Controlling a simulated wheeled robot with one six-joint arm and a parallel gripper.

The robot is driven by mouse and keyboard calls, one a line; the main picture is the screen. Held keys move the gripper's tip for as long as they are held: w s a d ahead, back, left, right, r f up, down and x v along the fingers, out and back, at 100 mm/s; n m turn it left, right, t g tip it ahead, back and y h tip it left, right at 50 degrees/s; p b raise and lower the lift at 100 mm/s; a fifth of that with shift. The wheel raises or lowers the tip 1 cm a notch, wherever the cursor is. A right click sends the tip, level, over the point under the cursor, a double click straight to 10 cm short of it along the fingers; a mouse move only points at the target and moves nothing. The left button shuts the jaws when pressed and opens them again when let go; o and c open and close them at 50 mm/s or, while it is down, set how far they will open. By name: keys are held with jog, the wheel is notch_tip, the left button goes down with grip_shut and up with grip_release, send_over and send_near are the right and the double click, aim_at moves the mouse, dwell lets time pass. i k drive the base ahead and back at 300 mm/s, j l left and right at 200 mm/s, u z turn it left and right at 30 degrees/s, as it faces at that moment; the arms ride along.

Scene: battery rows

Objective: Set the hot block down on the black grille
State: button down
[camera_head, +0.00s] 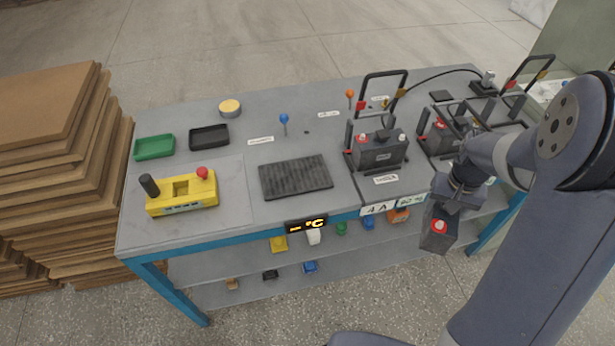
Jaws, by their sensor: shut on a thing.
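My gripper (453,196) is shut on a dark grey block (435,240) with a red cap on its face. It holds the block tilted, in front of the table's front edge at the right, clear of the table. I take this to be the hot block; no heat shows on it. The black grille (295,177) lies flat and empty on the tabletop, left of the block and farther back. The finger tips are partly hidden by the gripper body and the block.
On the grey table (330,211), a clamp stand with another dark block (378,152) stands right of the grille. A yellow box (182,194) stands to its left, a blue-headed pin (284,120) behind. A display (306,226) reading "– °C" hangs at the front edge. Stacked boards (50,160) stand left.

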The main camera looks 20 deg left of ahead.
aim_at(295, 175)
jog(key=j, duration=0.45)
jog(key=k+j, duration=0.15)
jog(key=j, duration=0.75)
jog(key=k, duration=0.05)
